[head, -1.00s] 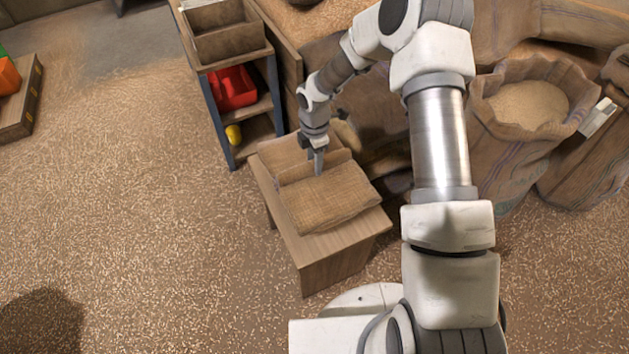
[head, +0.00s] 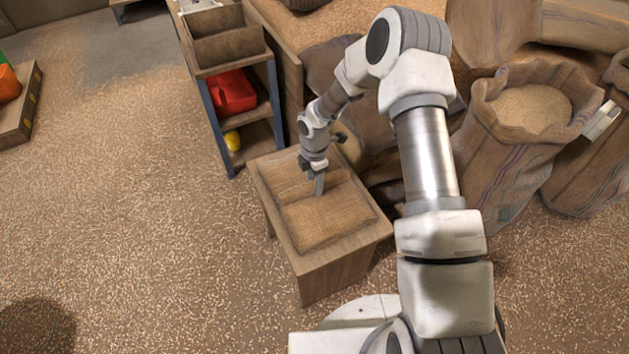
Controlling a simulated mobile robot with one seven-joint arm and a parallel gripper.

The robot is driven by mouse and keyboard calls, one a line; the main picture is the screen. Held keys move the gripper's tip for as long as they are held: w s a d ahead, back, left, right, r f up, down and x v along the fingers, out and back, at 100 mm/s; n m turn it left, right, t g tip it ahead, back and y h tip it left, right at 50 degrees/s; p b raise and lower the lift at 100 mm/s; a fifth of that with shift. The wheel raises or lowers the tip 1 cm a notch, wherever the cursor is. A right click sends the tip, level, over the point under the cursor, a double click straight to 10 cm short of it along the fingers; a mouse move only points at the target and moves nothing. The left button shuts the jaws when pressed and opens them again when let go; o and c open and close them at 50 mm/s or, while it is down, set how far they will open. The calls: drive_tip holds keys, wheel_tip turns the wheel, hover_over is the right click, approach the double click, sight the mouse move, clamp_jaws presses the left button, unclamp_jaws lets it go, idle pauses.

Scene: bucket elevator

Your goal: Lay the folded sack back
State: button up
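The folded sack (head: 330,218) is a tan burlap bundle with a raised fold across it. It lies flat on the top of a low wooden stand (head: 345,262), and bare wood shows around its near edges. My gripper (head: 319,186) reaches down from above, with its fingertips at the raised fold in the middle of the sack. The fingers are seen nearly edge-on and look shut on the fold. The fingertips and the far side of the sack are partly hidden by the wrist.
A shelf unit (head: 222,125) with a red bin (head: 231,92) and a yellow item (head: 232,141) stands close behind on the left. Open grain sacks (head: 532,108) crowd the right.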

drive_tip(key=shift+o, duration=1.1)
drive_tip(key=s+d+r+m+t+h+p, duration=0.1)
drive_tip(key=s+d+r+m+p, duration=0.15)
drive_tip(key=r, duration=0.95)
drive_tip(key=s+d+r+m+t+p, duration=0.1)
drive_tip(key=s+d+r+m, duration=0.25)
drive_tip(key=r, duration=0.85)
drive_tip(key=s+d+r+m+t+h+p, duration=0.15)
drive_tip(key=r+m, duration=0.25)
drive_tip(key=r, duration=0.8)
drive_tip(key=s+d+r+m+t+y, duration=0.1)
drive_tip(key=s+r+m, duration=0.3)
drive_tip(key=s, duration=0.6)
drive_tip(key=s+d+r+m+t+y, duration=0.1)
drive_tip(key=s+d+r+m, duration=0.1)
drive_tip(key=s+r+m, duration=0.3)
drive_tip(key=s+m, duration=0.3)
drive_tip(key=s, duration=0.1)
drive_tip(key=shift+s+r+m, duration=0.25)
drive_tip(key=shift+s+m, duration=0.05)
drive_tip(key=shift+s, duration=0.1)
